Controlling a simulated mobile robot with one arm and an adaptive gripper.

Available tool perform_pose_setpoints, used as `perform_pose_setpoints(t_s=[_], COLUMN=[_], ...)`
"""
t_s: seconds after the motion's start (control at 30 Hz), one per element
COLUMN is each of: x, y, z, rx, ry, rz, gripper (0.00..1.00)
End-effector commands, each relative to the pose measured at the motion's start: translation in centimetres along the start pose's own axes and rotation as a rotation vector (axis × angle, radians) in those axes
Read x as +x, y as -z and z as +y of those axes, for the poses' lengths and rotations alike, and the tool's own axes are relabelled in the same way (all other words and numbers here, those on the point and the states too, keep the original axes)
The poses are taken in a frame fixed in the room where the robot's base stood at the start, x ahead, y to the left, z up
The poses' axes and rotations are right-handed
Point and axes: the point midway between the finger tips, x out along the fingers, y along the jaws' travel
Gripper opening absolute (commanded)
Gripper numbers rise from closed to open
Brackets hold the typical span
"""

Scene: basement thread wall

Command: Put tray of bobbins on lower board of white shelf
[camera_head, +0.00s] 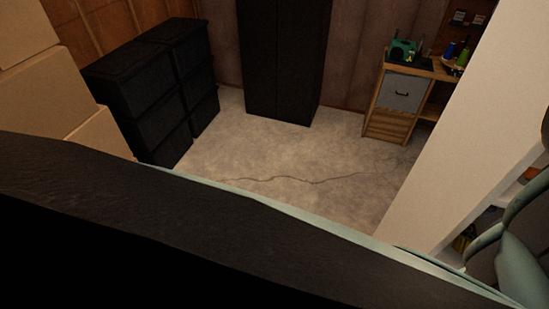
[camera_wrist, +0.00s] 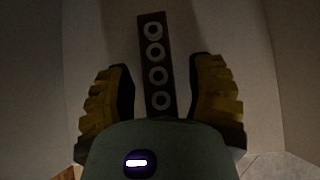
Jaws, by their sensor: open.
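In the wrist view, the tray of bobbins (camera_wrist: 154,62) is a narrow dark strip with several pale rings in a row. It lies on a pale surface, its near end between my fingers. My gripper (camera_wrist: 163,95) has yellow and black fingers, spread open, with a visible gap on both sides of the tray. The tray's nearest end is hidden by my gripper's body. In the head view, the white shelf (camera_head: 455,125) stands at the right, mostly seen as its tall side panel. My arm reaches into it at the right edge. Which board the tray lies on cannot be told.
Black stacked bins (camera_head: 150,85) and cardboard boxes (camera_head: 50,85) stand at the left. A black cabinet (camera_head: 284,55) is at the back. A wooden desk (camera_head: 388,125) holds a green sewing machine (camera_head: 403,49). The concrete floor (camera_head: 290,165) between them is clear.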

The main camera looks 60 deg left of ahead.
Motion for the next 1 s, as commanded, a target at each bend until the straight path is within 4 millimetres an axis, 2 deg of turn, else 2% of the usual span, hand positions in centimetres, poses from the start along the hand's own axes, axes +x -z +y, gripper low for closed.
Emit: perform_pose_setpoints(t_s=[0.57,1.0], x=[-4.3,-8.5], y=[0.4,0.3], z=[-0.1,-0.1], rx=[0.004,0.004], ry=[0.004,0.006], rz=[0.001,-0.001], gripper=[0.54,0.54])
